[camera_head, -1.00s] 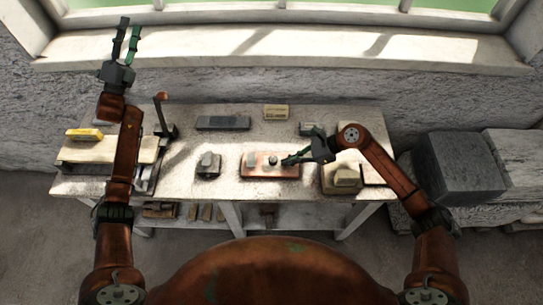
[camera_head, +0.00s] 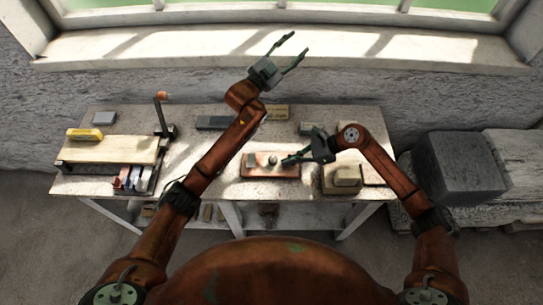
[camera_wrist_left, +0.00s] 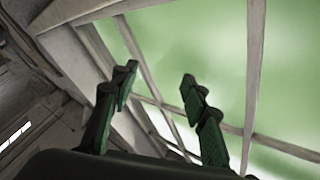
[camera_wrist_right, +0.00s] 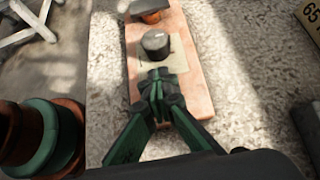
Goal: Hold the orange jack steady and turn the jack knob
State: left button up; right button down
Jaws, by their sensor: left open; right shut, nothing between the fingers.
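A pinkish-orange board (camera_head: 284,172) lies on the table, with a dark round knob-like cylinder (camera_head: 272,160) and a grey-topped piece (camera_head: 251,160) on it. In the right wrist view, the cylinder (camera_wrist_right: 155,43) stands on a pale patch, and an orange piece (camera_wrist_right: 152,17) under a grey plate lies beyond it. I cannot tell for sure which piece is the orange jack. My right gripper (camera_head: 284,162) is shut and empty, its tips close beside the cylinder; contact is unclear. My left gripper (camera_head: 299,43) is open and empty, raised before the window, far from the board.
A cream board with a yellow block (camera_head: 85,134) stands at the table's left, near an upright post (camera_head: 160,115). A tan block (camera_head: 346,177) sits right of the pink board. A grey bar (camera_head: 214,123) lies behind. Large grey blocks (camera_head: 447,165) stand right of the table.

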pick_arm(q)
notch_tip(320, 180, down, 10)
jog(key=d+n+g+y, duration=0.1)
jog(key=d+g+y, duration=0.1)
jog(key=g+y, duration=0.2)
jog(key=m+g+y, duration=0.7)
jog(key=m+g, duration=0.6)
jog(key=g, duration=0.1)
send_near(272, 159)
jog(key=shift+h, duration=0.3)
jog(key=x, duration=0.9)
jog(key=shift+a+f, duration=0.15)
jog(key=shift+f, duration=0.1)
grip_shut()
